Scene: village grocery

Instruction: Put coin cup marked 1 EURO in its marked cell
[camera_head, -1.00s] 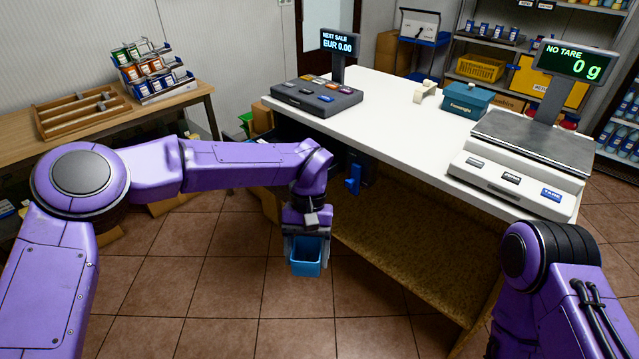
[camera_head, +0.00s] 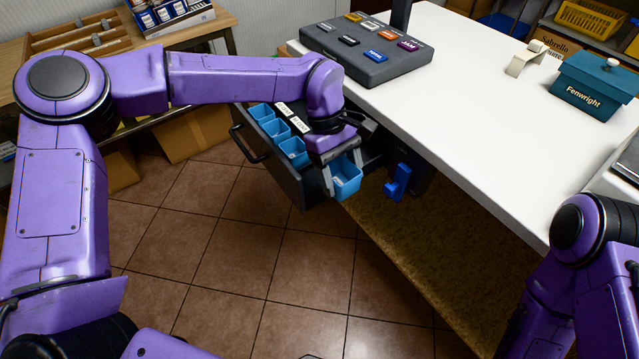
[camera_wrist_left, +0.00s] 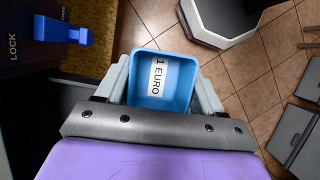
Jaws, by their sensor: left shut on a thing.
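The 1 EURO coin cup (camera_head: 346,181) is a small light-blue open cup, held at the right end of the open drawer in the head view. Its "1 EURO" label (camera_wrist_left: 159,76) is readable inside it in the wrist view. My left gripper (camera_head: 341,169) is shut on the cup, with one finger on each side. The dark cash drawer (camera_head: 272,163) is pulled out under the counter. Several blue cups (camera_head: 294,150) sit in a row in it, with small white labels (camera_head: 299,125) behind, too small to read. My wrist hides part of the drawer. My right gripper is out of view.
The white counter (camera_head: 450,100) stands above and right of the drawer, with a grey key panel (camera_head: 368,50) on it. A blue lock lever (camera_head: 398,183) hangs under the counter, right of the cup. The tiled floor in front is clear.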

